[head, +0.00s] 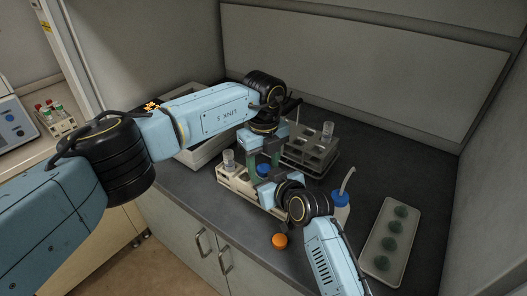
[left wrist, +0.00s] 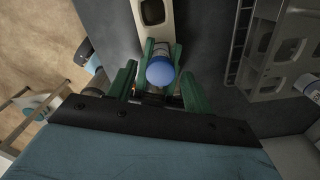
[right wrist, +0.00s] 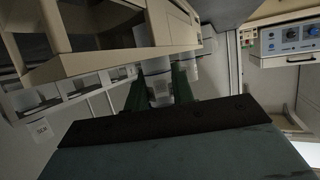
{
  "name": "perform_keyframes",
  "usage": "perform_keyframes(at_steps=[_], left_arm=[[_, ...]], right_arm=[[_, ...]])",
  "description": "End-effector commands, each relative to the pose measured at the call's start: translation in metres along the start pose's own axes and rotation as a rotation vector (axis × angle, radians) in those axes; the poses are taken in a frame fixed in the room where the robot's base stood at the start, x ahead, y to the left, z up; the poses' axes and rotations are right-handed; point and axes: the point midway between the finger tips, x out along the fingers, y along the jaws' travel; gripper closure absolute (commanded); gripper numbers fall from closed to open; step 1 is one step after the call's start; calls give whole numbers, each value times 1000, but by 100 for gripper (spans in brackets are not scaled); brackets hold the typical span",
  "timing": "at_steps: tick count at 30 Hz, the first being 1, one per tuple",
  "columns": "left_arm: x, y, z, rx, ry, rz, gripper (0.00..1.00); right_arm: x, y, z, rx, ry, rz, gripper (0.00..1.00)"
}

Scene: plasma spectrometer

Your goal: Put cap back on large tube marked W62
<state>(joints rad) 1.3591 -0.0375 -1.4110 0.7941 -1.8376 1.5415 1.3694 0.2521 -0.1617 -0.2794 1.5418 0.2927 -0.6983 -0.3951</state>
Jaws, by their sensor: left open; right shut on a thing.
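A blue cap (head: 263,170) sits between my two grippers in the head view. In the left wrist view the blue cap (left wrist: 159,73) is on the end of a pale tube (left wrist: 162,49). My left gripper (left wrist: 158,88) is open, its green fingers apart on either side of the cap. My right gripper (right wrist: 160,95) is shut on the tube, which also shows in the right wrist view (right wrist: 158,76). Its marking is too small to read. In the head view, arm links partly hide both grippers.
A pale rack (head: 236,181) with an upright tube (head: 228,161) stands close by. A grey rack (head: 311,157) holds another tube (head: 327,132) behind. A wash bottle (head: 341,205), a tray of green pieces (head: 368,262) and an orange cap (head: 280,240) are on the right and front bench.

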Motion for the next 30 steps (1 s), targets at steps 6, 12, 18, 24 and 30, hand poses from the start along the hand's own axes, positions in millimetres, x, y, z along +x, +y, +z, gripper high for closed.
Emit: perform_keyframes(at_steps=[6,12,18,24,30], left_arm=[[4,0,0,1,-1,0,49],[4,0,0,1,-1,0,57],[4,0,0,0,-1,1,83],[4,0,0,0,0,1,97],[4,0,0,77,-1,2,97]], right_arm=[[0,0,0,0,-1,0,100],[0,0,0,0,-1,0,100],[0,0,0,0,-1,0,100],[0,0,0,0,-1,0,100],[0,0,0,0,-1,1,100]])
